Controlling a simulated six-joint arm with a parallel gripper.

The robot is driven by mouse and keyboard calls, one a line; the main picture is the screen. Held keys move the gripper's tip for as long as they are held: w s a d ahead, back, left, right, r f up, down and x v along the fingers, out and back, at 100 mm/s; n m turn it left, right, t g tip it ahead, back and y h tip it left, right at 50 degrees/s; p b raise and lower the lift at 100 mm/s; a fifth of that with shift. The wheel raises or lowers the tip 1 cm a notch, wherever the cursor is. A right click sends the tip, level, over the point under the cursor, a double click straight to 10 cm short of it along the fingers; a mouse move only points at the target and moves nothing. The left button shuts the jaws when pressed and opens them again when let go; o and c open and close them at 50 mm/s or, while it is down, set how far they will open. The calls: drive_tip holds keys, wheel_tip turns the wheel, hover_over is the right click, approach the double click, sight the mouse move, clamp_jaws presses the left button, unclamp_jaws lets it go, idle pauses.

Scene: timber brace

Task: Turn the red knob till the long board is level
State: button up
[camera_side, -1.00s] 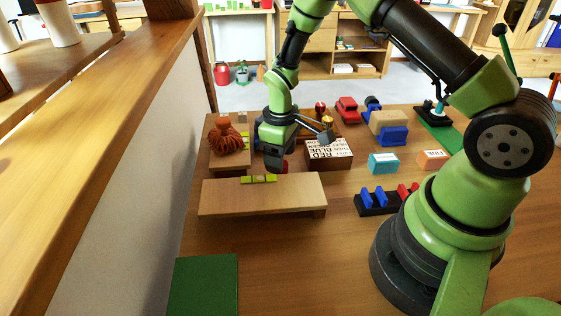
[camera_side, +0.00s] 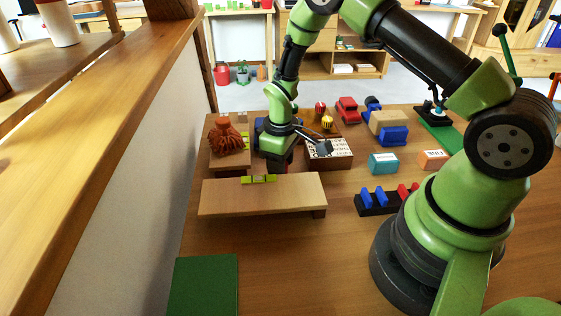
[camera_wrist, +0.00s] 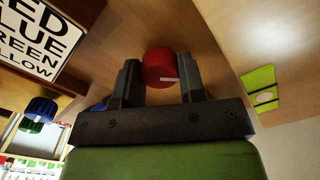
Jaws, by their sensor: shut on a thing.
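The long board (camera_side: 262,194) is a pale wooden plank near the middle of the table in the side view, on a support at its right end. A yellow-green level (camera_side: 258,179) lies along its back edge and also shows in the wrist view (camera_wrist: 262,93). The red knob (camera_wrist: 160,68) with a white mark sits between my gripper's fingers in the wrist view. My gripper (camera_wrist: 163,80) is shut on the knob. In the side view my gripper (camera_side: 275,165) is just behind the board and hides the knob.
Behind the board stand a box with printed colour words (camera_side: 328,153) and a reddish-brown tufted object (camera_side: 226,139) on a small board. Right are a teal block (camera_side: 383,163), an orange block (camera_side: 433,159) and a rack with blue and red pieces (camera_side: 378,204). A green mat (camera_side: 203,284) lies front left.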

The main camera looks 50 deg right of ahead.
drive_tip(key=shift+m, duration=2.8)
drive_tip(key=o, duration=0.9)
drive_tip(key=shift+o, duration=0.2)
drive_tip(key=shift+r, duration=0.1)
wheel_tip(320, 180, up, 10)
